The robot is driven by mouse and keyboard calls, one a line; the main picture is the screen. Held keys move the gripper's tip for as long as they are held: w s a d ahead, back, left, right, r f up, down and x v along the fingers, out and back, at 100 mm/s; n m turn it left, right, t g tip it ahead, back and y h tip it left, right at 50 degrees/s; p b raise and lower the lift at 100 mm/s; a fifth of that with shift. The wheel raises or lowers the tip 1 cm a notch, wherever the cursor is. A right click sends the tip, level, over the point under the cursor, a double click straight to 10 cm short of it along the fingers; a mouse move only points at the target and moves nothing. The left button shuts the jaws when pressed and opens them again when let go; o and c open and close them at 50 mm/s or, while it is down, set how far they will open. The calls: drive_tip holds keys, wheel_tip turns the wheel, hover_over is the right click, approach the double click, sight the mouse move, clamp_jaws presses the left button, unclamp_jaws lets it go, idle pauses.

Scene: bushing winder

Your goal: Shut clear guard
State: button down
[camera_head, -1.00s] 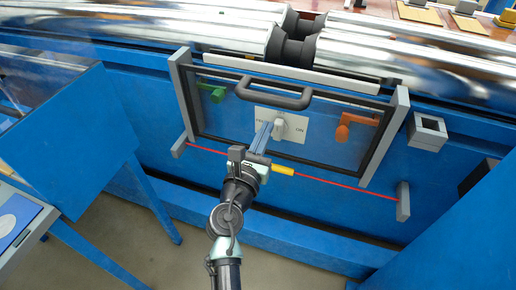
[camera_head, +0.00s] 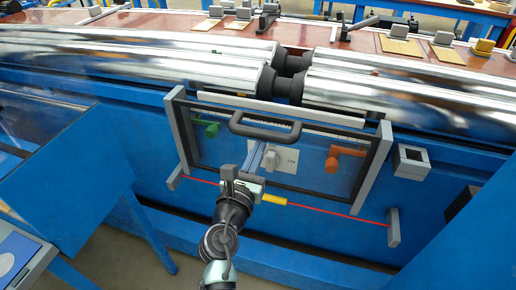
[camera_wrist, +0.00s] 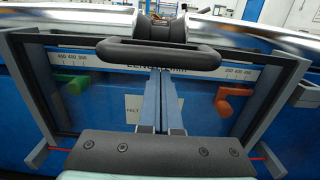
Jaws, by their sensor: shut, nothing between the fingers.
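The clear guard (camera_head: 229,150) is a see-through panel in a dark frame between two grey uprights on the blue machine front. Its black bar handle (camera_head: 265,126) spans the upper part, and in the wrist view the handle (camera_wrist: 158,54) lies above and beyond my fingers. My gripper (camera_head: 257,150) is in front of the guard, below the handle, with its fingers shut and empty. In the wrist view the fingers (camera_wrist: 160,73) point forward, close together, just under the handle. I cannot tell whether they touch the handle or panel, nor exactly how far the guard stands open.
Shiny rollers (camera_head: 400,98) run above. A red line (camera_head: 320,208) crosses below. A blue cabinet (camera_head: 80,180) stands at left.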

wheel_tip(320, 180, up, 23)
drive_tip(key=p, duration=2.2)
wheel_tip(320, 180, down, 5)
drive_tip(key=s+b, duration=0.1)
drive_tip(key=b, duration=0.4)
drive_tip(key=v, duration=1)
wheel_tip(320, 180, up, 26)
drive_tip(key=w+d+m+t, duration=0.1)
drive_tip(key=d+m+t, duration=0.25)
drive_tip(key=m, duration=1.65)
drive_tip(key=s+a+r+m+t+y, duration=0.1)
drive_tip(key=s+r+m+t+y, duration=0.1)
drive_tip(key=s+r+m, duration=0.4)
drive_tip(key=s+r+m+t+y, duration=0.3)
drive_tip(key=s+r+m, duration=0.3)
drive_tip(key=r, duration=0.8)
drive_tip(key=shift+s+a+r+t+y+p, duration=0.3)
drive_tip(key=shift+s+a+t+p, duration=0.15)
drive_tip(key=shift+t, duration=0.3)
